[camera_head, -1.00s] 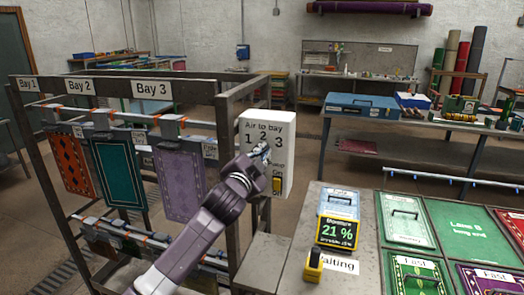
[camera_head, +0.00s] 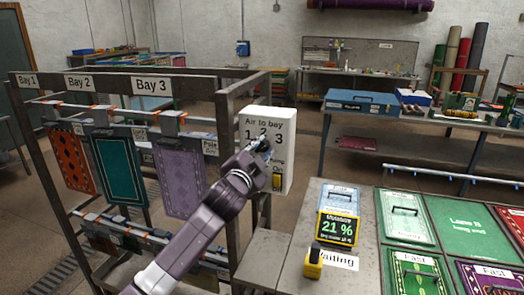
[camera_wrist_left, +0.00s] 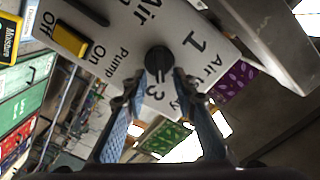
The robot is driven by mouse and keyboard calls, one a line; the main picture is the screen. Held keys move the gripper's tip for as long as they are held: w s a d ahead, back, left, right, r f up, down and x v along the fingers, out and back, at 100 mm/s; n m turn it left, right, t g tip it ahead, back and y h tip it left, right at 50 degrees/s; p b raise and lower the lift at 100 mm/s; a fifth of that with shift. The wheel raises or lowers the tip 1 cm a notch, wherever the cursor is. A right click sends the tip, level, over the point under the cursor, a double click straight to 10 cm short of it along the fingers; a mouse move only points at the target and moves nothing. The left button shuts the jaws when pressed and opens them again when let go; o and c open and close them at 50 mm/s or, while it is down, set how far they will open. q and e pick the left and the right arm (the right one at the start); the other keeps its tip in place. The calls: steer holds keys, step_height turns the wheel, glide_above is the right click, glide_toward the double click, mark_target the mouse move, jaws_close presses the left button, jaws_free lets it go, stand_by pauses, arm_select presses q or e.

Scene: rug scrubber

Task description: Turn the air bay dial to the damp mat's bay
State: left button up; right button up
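The black air bay dial (camera_wrist_left: 158,60) is on the white control box (camera_head: 283,150), among the numbers 1, 2 and 3. My left gripper (camera_head: 264,146) is at the box front and hides the dial in the head view. In the left wrist view its fingertips (camera_wrist_left: 160,76) are apart, one on each side of the dial; I cannot tell whether they touch it. The dial's pointer setting is unclear. A red-orange mat (camera_head: 70,160) hangs in Bay 1, a teal mat (camera_head: 120,172) in Bay 2, and a purple mat (camera_head: 181,177) in Bay 3. My right gripper is not in view.
A yellow pump switch (camera_head: 277,181) sits below the dial, also visible in the wrist view (camera_wrist_left: 70,40). The dark rack frame (camera_head: 226,140) stands left of the box.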

arm_select(q)
steer(key=v, duration=1.2)
steer(key=s+a+f+n+g+y+b, duration=0.1)
steer(key=a+f+n+g+y+b, duration=0.3)
steer(key=f, duration=1.7)
steer(key=a+f+n+g+p, duration=0.15)
steer(key=a+f, duration=0.35)
steer(key=f, duration=1.6)
steer(key=s+a+f+n+g+b, duration=0.1)
steer(key=s+a+f, duration=0.1)
steer(key=s+f, duration=0.45)
steer(key=s+a+f+g+b, duration=0.1)
steer(key=s+a+f+g, duration=0.15)
steer(key=f, duration=0.75)
steer(key=s+a+f+n+g+y+b, duration=0.1)
steer(key=s+a+f+n+g+b, duration=0.2)
steer(key=s+f, duration=1.95)
steer(key=s+a+f+g, duration=0.1)
steer(key=s+f, duration=0.1)
steer(key=s, duration=0.7)
steer(key=s+a+f+n+g, duration=0.1)
steer(key=s+f, duration=0.2)
steer(key=s, duration=0.6)
steer(key=s+a+f+n+g, duration=0.1)
steer(key=s+f+g, duration=0.1)
steer(key=s, duration=0.7)
steer(key=shift+s+a+f+y, duration=0.15)
steer(key=shift+s+a+y, duration=0.15)
steer(key=shift+s+a, duration=0.1)
